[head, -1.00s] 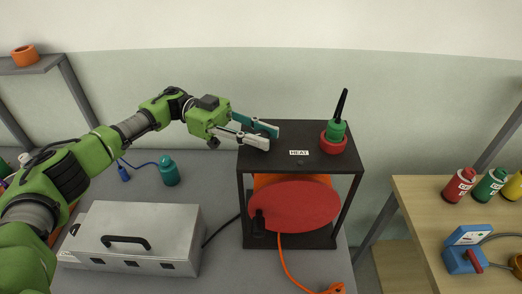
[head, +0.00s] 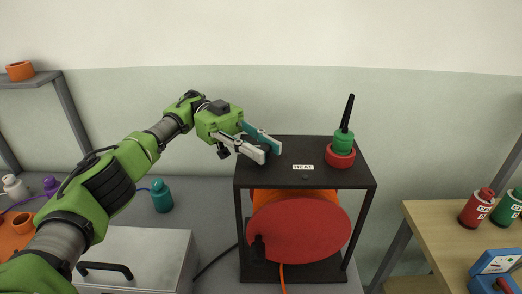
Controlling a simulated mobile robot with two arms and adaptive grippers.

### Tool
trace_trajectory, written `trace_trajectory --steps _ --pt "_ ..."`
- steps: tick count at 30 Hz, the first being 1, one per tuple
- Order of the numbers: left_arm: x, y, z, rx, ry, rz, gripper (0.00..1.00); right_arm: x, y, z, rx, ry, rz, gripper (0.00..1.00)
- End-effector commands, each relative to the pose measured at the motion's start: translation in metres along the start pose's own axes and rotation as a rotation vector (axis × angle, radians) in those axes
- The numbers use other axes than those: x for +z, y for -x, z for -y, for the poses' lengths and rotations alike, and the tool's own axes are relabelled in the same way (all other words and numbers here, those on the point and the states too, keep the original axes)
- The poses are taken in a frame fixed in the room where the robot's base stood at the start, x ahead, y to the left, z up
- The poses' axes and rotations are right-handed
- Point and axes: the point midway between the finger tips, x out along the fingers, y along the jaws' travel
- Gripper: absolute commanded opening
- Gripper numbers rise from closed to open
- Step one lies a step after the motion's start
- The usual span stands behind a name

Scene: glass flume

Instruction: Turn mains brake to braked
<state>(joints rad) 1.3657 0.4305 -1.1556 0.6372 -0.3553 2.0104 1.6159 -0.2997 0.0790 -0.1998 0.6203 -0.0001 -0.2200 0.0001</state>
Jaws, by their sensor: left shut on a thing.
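A black open-framed stand (head: 362,230) holds a reel with a large red disc (head: 295,232) and orange behind it. My left gripper (head: 269,151) is at the left of the stand's top, its teal and pale fingers either side of a small dark part that they mostly hide. It is shut on that part, which seems to be the mains brake; its setting cannot be read. A white label reading HEAT (head: 303,167) lies on the top. My right gripper is not in view.
A green piece with a black rod (head: 344,138) stands in a red ring (head: 340,157) on the stand. A silver case (head: 150,255) and teal bottle (head: 161,197) are at left. A wooden table (head: 432,240) at right holds red (head: 476,210) and green cans and a blue box (head: 495,263).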

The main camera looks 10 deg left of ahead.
Motion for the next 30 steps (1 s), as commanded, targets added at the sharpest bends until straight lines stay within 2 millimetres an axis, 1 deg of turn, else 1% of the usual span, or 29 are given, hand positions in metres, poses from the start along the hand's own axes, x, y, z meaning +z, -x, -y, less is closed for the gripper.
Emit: trace_trajectory --steps 1,7,8,9,10,19,22,26,30 --pt "-0.003 0.0 0.0 0.001 -0.005 -0.003 0.0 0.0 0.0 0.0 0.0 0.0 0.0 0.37" --pt "-0.003 0.0 0.0 0.001 -0.005 -0.003 0.0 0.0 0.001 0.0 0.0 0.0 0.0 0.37" --pt "-0.003 0.0 0.0 0.001 -0.005 -0.003 0.24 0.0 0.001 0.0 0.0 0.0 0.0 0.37" --pt "-0.003 0.0 0.0 0.001 -0.005 -0.003 0.35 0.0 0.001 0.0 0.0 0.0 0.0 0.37" --pt "-0.003 0.0 0.0 0.001 -0.005 -0.002 0.39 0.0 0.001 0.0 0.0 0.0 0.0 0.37" --pt "-0.001 0.0 0.0 0.001 -0.002 -0.001 0.39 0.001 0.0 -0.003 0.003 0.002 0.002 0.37" --pt "-0.006 0.0 0.0 0.0 -0.004 0.0 0.39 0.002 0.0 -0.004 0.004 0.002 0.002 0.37" --pt "-0.024 0.0 0.0 0.001 -0.007 0.001 0.39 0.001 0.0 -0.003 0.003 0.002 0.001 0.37" --pt "-0.052 0.0 0.0 0.001 -0.007 0.001 0.39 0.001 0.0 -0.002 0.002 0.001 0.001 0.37"
